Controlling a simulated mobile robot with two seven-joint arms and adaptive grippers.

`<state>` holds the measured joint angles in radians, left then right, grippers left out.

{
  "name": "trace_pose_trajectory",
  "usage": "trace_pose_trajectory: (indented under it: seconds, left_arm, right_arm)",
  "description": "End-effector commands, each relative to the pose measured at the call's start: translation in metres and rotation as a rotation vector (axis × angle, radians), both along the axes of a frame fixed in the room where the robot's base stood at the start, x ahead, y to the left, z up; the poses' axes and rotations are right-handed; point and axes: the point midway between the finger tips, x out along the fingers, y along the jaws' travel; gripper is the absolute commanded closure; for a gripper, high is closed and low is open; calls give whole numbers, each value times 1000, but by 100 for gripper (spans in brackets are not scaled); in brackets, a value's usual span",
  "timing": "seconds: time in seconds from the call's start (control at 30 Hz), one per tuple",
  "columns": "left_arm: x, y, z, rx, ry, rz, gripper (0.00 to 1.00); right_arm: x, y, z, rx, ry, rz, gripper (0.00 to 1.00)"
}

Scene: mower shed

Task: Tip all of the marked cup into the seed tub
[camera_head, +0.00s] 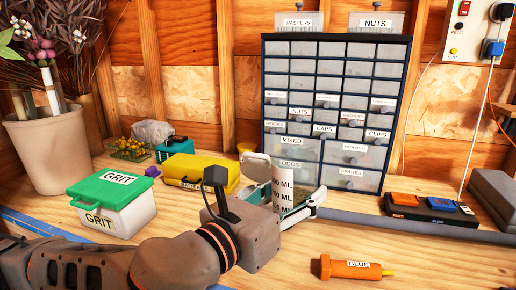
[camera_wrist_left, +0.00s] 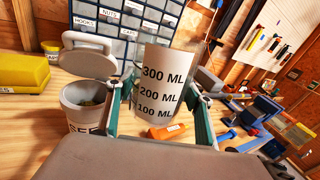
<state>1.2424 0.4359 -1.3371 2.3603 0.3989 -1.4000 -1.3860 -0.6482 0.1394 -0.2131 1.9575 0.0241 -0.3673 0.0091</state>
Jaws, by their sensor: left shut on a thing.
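The marked cup (camera_wrist_left: 160,88) is a pale cup with 100, 200 and 300 ML marks. It looks upright in the left wrist view; its upper part looks clear. In the head view the cup (camera_head: 283,188) is partly hidden by my gripper. My left gripper (camera_head: 296,205) is shut on it, with a finger on each side in the left wrist view (camera_wrist_left: 158,112). The seed tub (camera_wrist_left: 84,118) stands left of the cup in the left wrist view, its grey lid (camera_wrist_left: 88,62) raised and something yellowish inside. In the head view only its lid (camera_head: 252,165) shows clearly. My right gripper is not in view.
A drawer cabinet (camera_head: 338,82) stands behind the cup. A green-lidded grit box (camera_head: 124,215) and yellow case (camera_head: 205,168) are at left. An orange glue tube (camera_head: 350,268) lies at front right.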

Motion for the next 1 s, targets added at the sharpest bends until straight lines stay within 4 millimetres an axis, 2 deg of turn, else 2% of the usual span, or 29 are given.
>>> trace_pose_trajectory:
  seconds: [0.6,1.0]
  left_arm:
    - [13,7,19,-156,270,0,71]
    - [24,14,32,-255,444,0,71]
  right_arm:
    - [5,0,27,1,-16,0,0]
    - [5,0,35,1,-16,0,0]
